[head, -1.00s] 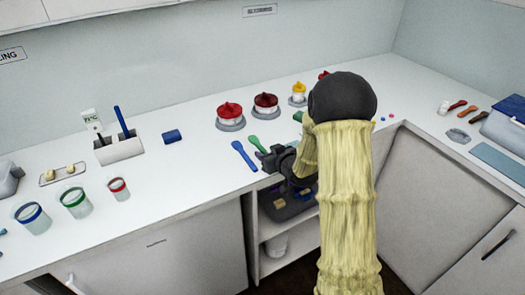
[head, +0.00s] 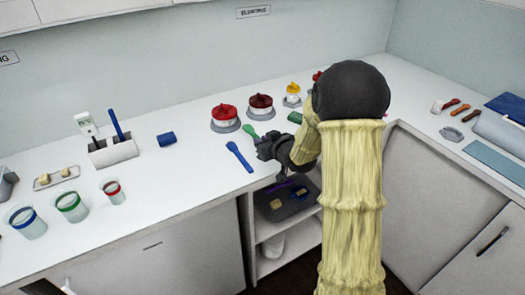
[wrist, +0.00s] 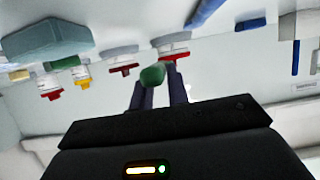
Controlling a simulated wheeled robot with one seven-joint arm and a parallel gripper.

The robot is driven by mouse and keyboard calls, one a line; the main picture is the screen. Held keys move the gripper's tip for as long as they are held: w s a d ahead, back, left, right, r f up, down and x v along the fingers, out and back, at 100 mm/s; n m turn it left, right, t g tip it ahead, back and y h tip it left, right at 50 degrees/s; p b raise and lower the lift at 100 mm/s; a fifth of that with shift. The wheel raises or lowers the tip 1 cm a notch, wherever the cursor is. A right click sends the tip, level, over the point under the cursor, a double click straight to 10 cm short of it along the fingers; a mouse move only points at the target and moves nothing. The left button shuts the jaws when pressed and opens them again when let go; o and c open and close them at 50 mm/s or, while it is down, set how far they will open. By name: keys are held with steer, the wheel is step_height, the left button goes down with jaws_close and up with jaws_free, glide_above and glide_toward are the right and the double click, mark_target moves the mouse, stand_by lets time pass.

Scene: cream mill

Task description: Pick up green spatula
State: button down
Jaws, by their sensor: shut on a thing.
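The green spatula (head: 251,132) shows its rounded green end beyond my gripper in the head view. In the wrist view the green end (wrist: 152,76) sits between my two fingertips. My gripper (head: 263,143) is shut on the spatula, which appears raised slightly above the white counter. In the wrist view my gripper (wrist: 158,85) points toward the red-lidded pots. The spatula's other part is hidden behind my gripper and fingers.
A blue spatula (head: 239,156) lies just left of my gripper. A green block (head: 295,118) lies to the right. Open shelves (head: 285,235) are below the counter edge.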

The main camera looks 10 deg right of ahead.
step_height(320, 180, up, 5)
steer(key=shift+f, duration=0.2)
steer(key=shift+a+f, duration=0.1)
stand_by(0.4)
